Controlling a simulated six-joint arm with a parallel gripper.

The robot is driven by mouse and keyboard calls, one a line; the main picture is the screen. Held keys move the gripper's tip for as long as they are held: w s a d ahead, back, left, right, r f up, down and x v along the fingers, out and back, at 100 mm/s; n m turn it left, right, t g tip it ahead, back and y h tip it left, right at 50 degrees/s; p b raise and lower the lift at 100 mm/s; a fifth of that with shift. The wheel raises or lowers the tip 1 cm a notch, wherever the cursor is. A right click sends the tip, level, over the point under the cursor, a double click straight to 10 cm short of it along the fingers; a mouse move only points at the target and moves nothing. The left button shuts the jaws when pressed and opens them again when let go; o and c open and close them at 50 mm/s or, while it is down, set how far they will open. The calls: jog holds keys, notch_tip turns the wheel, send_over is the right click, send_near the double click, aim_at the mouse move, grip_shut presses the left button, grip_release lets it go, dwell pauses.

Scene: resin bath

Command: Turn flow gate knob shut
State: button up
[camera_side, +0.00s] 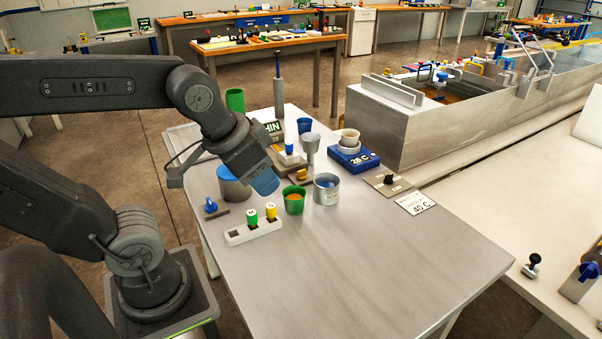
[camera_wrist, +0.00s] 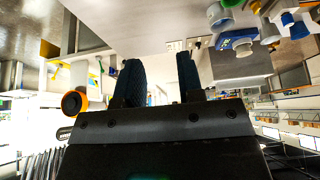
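I cannot tell for sure which knob is the flow gate knob. A blue knob (camera_side: 588,271) sits on a grey bracket at the right edge of the side view. A smaller blue knob (camera_side: 210,205) stands on a low base at the left of the metal table. A black knob (camera_side: 532,262) stands on the pale bench at the right. My gripper (camera_side: 265,182) is above the metal table, between the blue-topped can and the green cup, apart from all these knobs. In the wrist view its two dark fingers (camera_wrist: 159,60) are spread with nothing between them.
A green cup (camera_side: 293,200), a metal beaker (camera_side: 326,188) and a white block with green and yellow plugs (camera_side: 254,232) stand close to my gripper. A long metal bath (camera_side: 440,130) lies behind. The table's front half (camera_side: 350,270) is clear.

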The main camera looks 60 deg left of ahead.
jog(key=w+a+r+g, duration=0.2)
jog(key=w+a, duration=0.3)
jog(key=w, duration=0.3)
jog(key=g, duration=0.3)
send_over(302, 174)
notch_tip(302, 174, down, 12)
jog(key=f, duration=1.2)
jog(key=shift+s+a+f, duration=0.15)
jog(key=shift+s+f, duration=0.2)
jog(key=shift+c, duration=0.3)
jog(key=c, duration=0.5)
